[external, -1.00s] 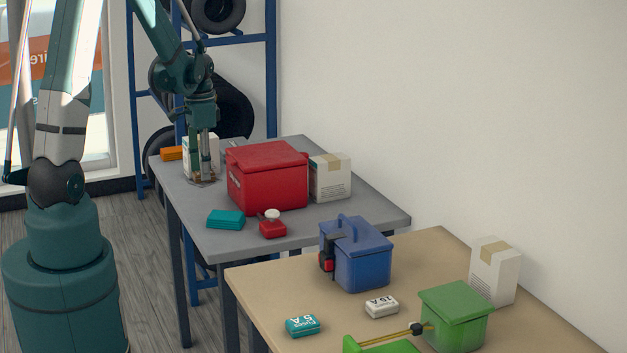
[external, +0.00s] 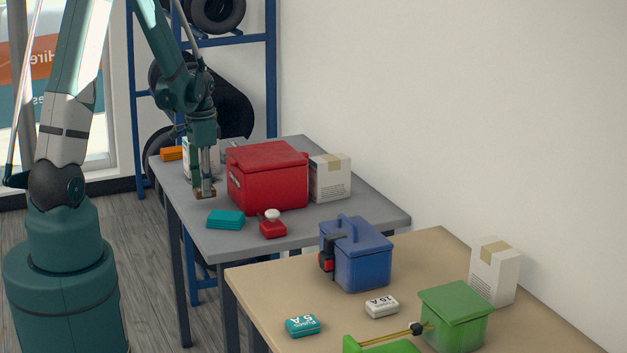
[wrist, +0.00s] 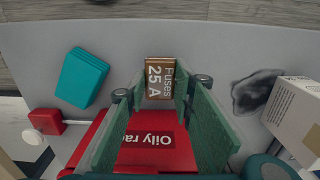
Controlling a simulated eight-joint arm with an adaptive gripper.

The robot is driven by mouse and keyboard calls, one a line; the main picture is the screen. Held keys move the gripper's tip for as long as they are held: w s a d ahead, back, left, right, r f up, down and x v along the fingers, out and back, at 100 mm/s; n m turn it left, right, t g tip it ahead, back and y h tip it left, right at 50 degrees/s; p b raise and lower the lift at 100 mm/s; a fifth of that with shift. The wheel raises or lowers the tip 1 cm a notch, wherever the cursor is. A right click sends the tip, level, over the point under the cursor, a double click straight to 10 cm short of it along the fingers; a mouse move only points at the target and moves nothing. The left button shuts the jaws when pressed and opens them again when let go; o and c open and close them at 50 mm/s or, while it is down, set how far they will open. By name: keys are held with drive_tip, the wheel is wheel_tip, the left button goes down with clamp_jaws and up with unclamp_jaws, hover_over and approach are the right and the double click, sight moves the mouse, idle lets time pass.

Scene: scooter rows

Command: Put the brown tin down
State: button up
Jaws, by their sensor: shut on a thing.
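The brown tin (external: 205,194), marked "Fuses 25 A" in the wrist view (wrist: 154,78), is between the fingertips of my gripper (external: 205,186). My gripper is shut on it, one finger on each side. The tin is at the left part of the grey table (external: 262,240), in front of the red box's left side. I cannot tell whether its underside touches the tabletop.
The red box (external: 268,178) stands close to the right. A teal packet (external: 226,219) and a small red object with a white knob (external: 272,227) lie nearer the front. White cartons (external: 331,178) stand beyond. A dark stain (wrist: 255,90) marks the grey top.

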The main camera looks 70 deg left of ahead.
drive_tip(key=shift+f, duration=1.4)
drive_tip(key=shift+f+b, duration=0.15)
drive_tip(key=shift+b, duration=0.15)
drive_tip(key=o, duration=0.9)
wheel_tip(320, 180, up, 12)
drive_tip(key=p, duration=0.2)
drive_tip(key=shift+r, duration=0.2)
